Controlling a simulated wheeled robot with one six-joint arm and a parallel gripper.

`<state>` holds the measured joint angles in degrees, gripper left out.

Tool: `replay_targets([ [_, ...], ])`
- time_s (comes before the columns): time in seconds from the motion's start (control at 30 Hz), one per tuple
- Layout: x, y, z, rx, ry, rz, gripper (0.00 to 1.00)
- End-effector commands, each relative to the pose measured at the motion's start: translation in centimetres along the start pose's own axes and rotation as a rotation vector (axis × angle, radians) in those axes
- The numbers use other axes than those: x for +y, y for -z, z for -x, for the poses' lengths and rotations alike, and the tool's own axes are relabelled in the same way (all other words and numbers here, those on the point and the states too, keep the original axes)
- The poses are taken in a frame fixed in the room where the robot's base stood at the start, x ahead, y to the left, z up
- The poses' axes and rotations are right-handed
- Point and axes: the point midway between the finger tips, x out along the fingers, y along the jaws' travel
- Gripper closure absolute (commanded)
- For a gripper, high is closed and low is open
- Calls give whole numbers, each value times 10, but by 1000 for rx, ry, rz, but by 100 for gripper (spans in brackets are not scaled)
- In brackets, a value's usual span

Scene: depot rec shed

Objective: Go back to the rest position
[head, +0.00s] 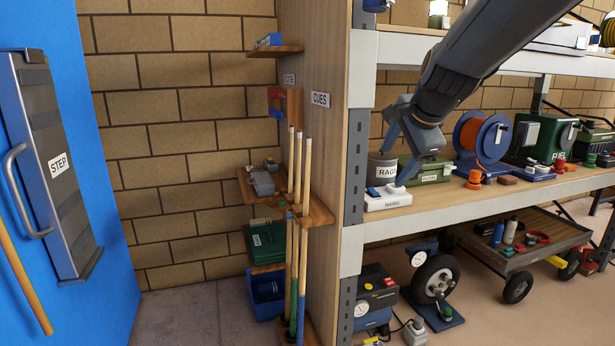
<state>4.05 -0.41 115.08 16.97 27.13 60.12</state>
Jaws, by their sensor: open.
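My gripper (396,166) is open at the end of my dark grey arm, which reaches in from the upper right. It is in front of the middle shelf (470,206), near its left end. Below the fingertips is a white box with a dark label, seemingly "MAINS" (388,201), with a blue switch on its left. One fingertip overlaps the box's top in the picture; I cannot tell whether they touch. I see nothing held between the fingers.
A grey tin labelled "RAGS" (382,170) and a green case (428,174) stand close behind. An orange-and-blue reel (482,140) and a green fuel can (541,138) are further right. The upper shelf edge (400,50) is near my arm. Cues (299,180) stand left of the upright.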

Motion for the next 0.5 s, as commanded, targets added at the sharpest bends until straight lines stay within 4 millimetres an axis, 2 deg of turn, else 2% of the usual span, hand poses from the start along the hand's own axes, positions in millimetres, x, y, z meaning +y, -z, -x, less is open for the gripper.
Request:
replay_targets([
  [0.03,34,-8,-17,-10,-54,101,34],
  [0.17,118,-27,-47,-57,-182,400,34],
  [0.2,144,-32,-53,-79,-219,494,34],
  [0.4,269,-60,-70,-234,-374,943,34],
  [0.5,316,-69,-70,-314,-419,1114,34],
])
